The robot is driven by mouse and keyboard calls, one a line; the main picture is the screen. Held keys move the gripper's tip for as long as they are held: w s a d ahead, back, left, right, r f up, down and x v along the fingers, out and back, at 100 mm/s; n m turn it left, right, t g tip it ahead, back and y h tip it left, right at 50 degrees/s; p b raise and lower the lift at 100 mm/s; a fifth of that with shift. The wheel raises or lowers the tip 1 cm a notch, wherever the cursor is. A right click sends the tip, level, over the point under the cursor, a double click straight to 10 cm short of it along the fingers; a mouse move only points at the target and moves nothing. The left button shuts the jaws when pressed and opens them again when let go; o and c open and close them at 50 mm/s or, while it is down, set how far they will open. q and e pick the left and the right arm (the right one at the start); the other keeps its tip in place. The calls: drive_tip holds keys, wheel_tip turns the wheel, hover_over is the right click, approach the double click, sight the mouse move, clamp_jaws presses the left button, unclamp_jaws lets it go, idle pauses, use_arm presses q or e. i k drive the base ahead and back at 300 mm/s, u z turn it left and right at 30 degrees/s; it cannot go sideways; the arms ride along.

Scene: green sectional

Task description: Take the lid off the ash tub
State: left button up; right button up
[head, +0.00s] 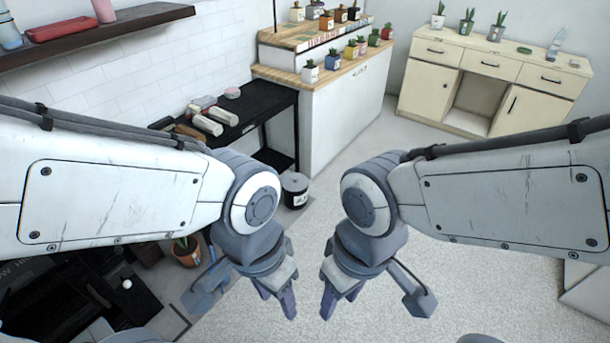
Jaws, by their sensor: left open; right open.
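A small dark tub (294,192) with a pale label stands on the floor by the end of the black table. My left gripper (277,303) hangs open and empty in the lower middle, nearer to me than the tub. My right gripper (338,301) is open and empty just to the right of it. Neither gripper touches the tub. My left arm's wrist lies close to the tub's left side in the picture.
A black table (258,103) with rolled items stands behind the tub. A white counter (345,115) with potted plants stands behind right, and a cream cabinet (490,75) at the far right. A potted plant (187,251) is at lower left. The pale floor (450,280) at right is clear.

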sight(294, 182)
drive_tip(key=z, duration=0.3)
drive_tip(key=i, duration=3)
drive_tip(key=z, duration=0.15)
